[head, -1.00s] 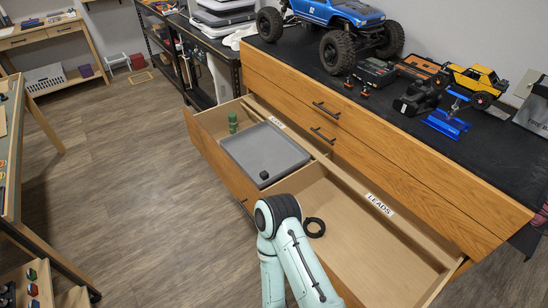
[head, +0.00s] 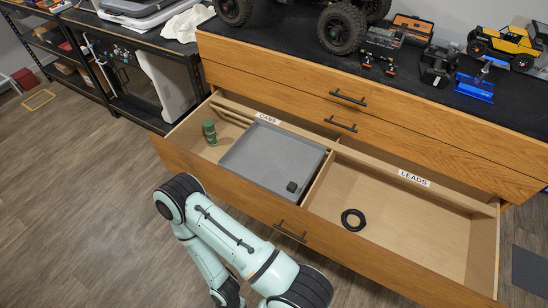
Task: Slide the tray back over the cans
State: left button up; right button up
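The grey tray (head: 262,158) sits in the left compartment of the open drawer, the one labelled CANS (head: 267,118). It is at the right part of that compartment, by the divider. A small black block (head: 291,187) is on the tray near its front right corner. A green can (head: 209,131) stands in the open left part of the compartment, beside the tray and uncovered. What is under the tray is hidden. One of my arms is bent in front of the drawer, but neither of my grippers shows.
The right compartment, labelled LEADS (head: 414,178), holds a black coil (head: 353,219) and is otherwise bare. The drawer front (head: 240,205) has a dark handle (head: 290,231). A dark worktop above carries a crawler (head: 345,25), a yellow vehicle (head: 503,46) and tools.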

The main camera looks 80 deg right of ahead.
aim_at(280, 162)
jog(key=i+z, duration=0.1)
jog(key=z, duration=0.4)
jog(key=i+z, duration=0.1)
jog(key=z, duration=0.4)
jog(key=j+z, duration=0.15)
jog(key=z, duration=0.3)
jog(key=i, duration=0.05)
